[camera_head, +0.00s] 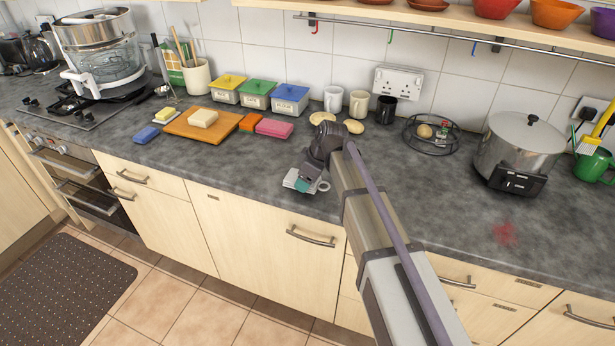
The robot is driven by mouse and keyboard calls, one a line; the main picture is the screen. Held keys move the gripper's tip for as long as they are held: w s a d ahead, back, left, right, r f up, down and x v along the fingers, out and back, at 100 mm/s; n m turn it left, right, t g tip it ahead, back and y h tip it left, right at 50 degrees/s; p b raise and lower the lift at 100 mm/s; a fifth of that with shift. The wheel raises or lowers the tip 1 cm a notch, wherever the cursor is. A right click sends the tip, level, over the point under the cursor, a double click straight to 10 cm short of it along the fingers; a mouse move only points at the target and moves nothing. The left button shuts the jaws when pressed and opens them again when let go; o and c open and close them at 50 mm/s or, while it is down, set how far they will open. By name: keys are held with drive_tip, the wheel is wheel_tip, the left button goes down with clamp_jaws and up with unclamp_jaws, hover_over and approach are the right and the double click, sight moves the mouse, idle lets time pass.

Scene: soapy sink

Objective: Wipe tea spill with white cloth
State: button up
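A small red spill (505,233) lies on the grey worktop at the right, in front of the slow cooker. My gripper (300,182) is low over the worktop's front edge, left of the middle, well left of the red spill. At its tip is a small white and teal item (292,180) with a pale loop at its right side. I cannot tell whether this is a cloth, a cup or something else, nor whether the fingers are shut on it. My arm hides part of the worktop behind it. I make out no clear white cloth elsewhere.
An orange board (180,127) with a pale block, coloured sponges, lidded tubs (290,98) and mugs (359,103) stand at the back. A wire rack (408,133) and a slow cooker (520,145) are at the right. The worktop around the red spill is clear.

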wheel_tip(320, 180, down, 3)
drive_tip(key=shift+r+b, duration=0.1)
drive_tip(key=shift+b, duration=1)
drive_tip(key=shift+w+r, duration=0.1)
drive_tip(key=shift+w, duration=0.2)
drive_tip(key=shift+w+d, duration=0.3)
drive_tip(key=shift+w, duration=0.45)
drive_tip(key=shift+w+d, duration=0.3)
drive_tip(key=shift+w, duration=0.4)
drive_tip(key=shift+s+a, duration=0.3)
drive_tip(key=shift+s, duration=0.65)
drive_tip(key=shift+s+a, duration=0.3)
drive_tip(key=shift+s, duration=0.6)
drive_tip(key=shift+w+d, duration=0.3)
drive_tip(key=shift+w, duration=0.65)
drive_tip(key=shift+w+d, duration=0.25)
drive_tip(key=shift+w, duration=0.7)
drive_tip(key=shift+s, duration=0.15)
drive_tip(key=shift+s+a, duration=0.25)
drive_tip(key=shift+s, duration=0.5)
drive_tip(key=shift+s+a, duration=0.25)
drive_tip(key=shift+s, duration=0.5)
drive_tip(key=shift+s+a+r+p, duration=0.15)
drive_tip(key=shift+s+p, duration=0.1)
drive_tip(key=shift+p, duration=0.15)
wheel_tip(320, 180, up, 7)
drive_tip(key=p, duration=0.7)
drive_tip(key=shift+w+r, duration=0.1)
drive_tip(key=shift+r, duration=0.05)
drive_tip(key=shift+f, duration=0.2)
